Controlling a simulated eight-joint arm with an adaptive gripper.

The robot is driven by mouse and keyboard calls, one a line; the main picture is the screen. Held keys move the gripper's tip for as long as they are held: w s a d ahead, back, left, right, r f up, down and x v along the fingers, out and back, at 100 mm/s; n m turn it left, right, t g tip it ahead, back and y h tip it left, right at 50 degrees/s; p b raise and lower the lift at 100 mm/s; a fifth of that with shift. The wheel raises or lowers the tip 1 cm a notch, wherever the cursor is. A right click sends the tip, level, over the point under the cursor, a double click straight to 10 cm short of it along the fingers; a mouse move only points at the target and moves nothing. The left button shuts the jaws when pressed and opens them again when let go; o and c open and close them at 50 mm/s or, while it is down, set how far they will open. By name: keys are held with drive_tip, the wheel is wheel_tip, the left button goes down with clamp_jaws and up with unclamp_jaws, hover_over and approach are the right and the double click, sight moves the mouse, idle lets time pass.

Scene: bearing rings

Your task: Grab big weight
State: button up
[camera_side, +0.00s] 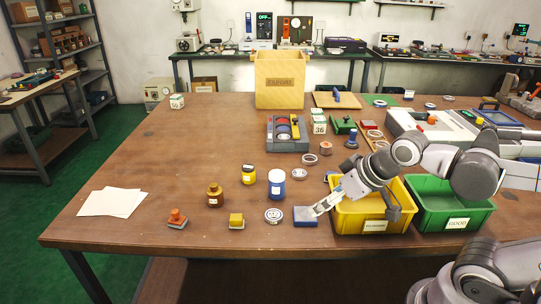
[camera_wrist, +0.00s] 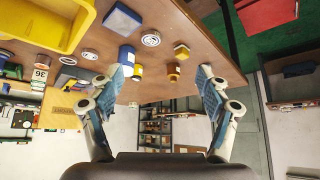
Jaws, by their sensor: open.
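My gripper (camera_side: 320,207) is open and empty, above the table's front part beside the yellow bin. In the wrist view its two fingers (camera_wrist: 165,78) are wide apart with nothing between them. No object is clearly marked as the big weight. A brown-gold knobbed piece (camera_side: 215,195), which may be a weight, stands upright to the left, well apart from my gripper; it also shows in the wrist view (camera_wrist: 174,72). A blue canister with a white label (camera_side: 277,184) stands closer, also in the wrist view (camera_wrist: 127,56).
A dark blue block (camera_side: 305,216) lies by my fingertips, a bearing ring (camera_side: 273,216) left of it. A yellow bin (camera_side: 374,218) and green bin (camera_side: 450,212) stand right. A yellow-black jar (camera_side: 249,175), yellow block (camera_side: 236,220) and red-handled piece (camera_side: 177,217) stand left.

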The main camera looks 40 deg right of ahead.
drive_tip(key=w+r+m+g, duration=0.15)
drive_tip(key=w+r, duration=0.25)
drive_tip(key=w, duration=0.5)
drive_tip(key=m+g+h, duration=0.2)
drive_tip(key=m+h, duration=0.1)
drive_tip(key=m, duration=0.2)
hover_over(213, 186)
drive_tip(key=s+a, duration=0.2)
wheel_tip(213, 186, down, 12)
drive_tip(key=x, duration=0.4)
drive_tip(key=shift+d, duration=0.25)
drive_tip(key=shift+x, duration=3.3)
drive_tip(key=shift+w+d+r, duration=0.1)
drive_tip(key=shift+w, duration=0.1)
drive_tip(key=shift+r, duration=0.1)
clamp_jaws()
